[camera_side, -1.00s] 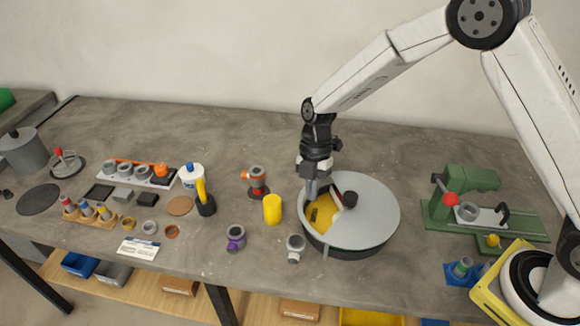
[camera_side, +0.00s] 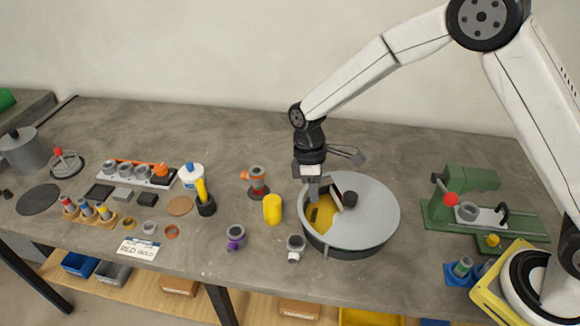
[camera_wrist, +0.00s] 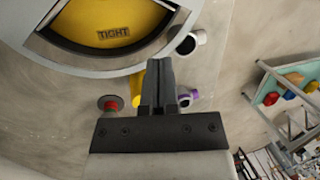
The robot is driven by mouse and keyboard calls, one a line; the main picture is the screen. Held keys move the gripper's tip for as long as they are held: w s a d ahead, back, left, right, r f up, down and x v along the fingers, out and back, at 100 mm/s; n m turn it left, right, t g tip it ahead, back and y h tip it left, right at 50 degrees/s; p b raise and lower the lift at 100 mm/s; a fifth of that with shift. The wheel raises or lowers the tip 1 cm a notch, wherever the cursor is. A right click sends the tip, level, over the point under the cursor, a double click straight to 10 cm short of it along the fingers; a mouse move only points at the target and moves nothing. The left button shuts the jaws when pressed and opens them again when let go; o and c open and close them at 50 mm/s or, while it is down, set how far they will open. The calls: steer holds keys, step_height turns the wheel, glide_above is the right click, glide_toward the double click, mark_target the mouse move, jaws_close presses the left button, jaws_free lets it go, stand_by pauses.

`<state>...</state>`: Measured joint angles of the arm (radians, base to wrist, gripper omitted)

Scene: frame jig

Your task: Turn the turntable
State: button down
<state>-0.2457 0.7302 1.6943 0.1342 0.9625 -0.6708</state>
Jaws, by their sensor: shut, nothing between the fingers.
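The turntable (camera_side: 372,228) is a round grey drum with a flat grey top and a black knob (camera_side: 350,199) at its middle. An opening in the top shows a yellow floor (camera_side: 320,216); in the wrist view this yellow sector (camera_wrist: 105,22) carries a label reading "TIGHT". My gripper (camera_side: 313,196) is shut and empty, pointing down at the left rim of the turntable beside the opening. In the wrist view my closed fingers (camera_wrist: 158,72) are just outside the turntable's grey rim (camera_wrist: 120,70). I cannot tell whether they touch it.
A yellow cylinder (camera_side: 272,209), a grey fitting (camera_side: 296,247), a purple-ringed fitting (camera_side: 236,237) and an orange-grey part (camera_side: 257,181) stand left of the turntable. A green vise-like fixture (camera_side: 470,205) stands to the right. The bench behind the turntable is clear.

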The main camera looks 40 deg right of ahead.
steer(key=m+h, duration=0.1)
steer(key=m, duration=0.6)
steer(key=shift+r, duration=0.15)
glide_toward(324, 228)
steer(key=shift+s+a+f, duration=0.35)
steer(key=shift+s+f, duration=0.25)
steer(key=shift+f, duration=0.3)
steer(key=shift+s+a+f, duration=0.35)
steer(key=shift+s+f, duration=0.3)
steer(key=shift+f, duration=0.25)
steer(key=shift+s+a+f, duration=0.4)
steer(key=shift+s+f, duration=0.2)
steer(key=shift+f, duration=0.35)
steer(key=shift+s+d+n, duration=0.15)
steer(key=shift+s+n, duration=0.15)
steer(key=shift+s, duration=0.3)
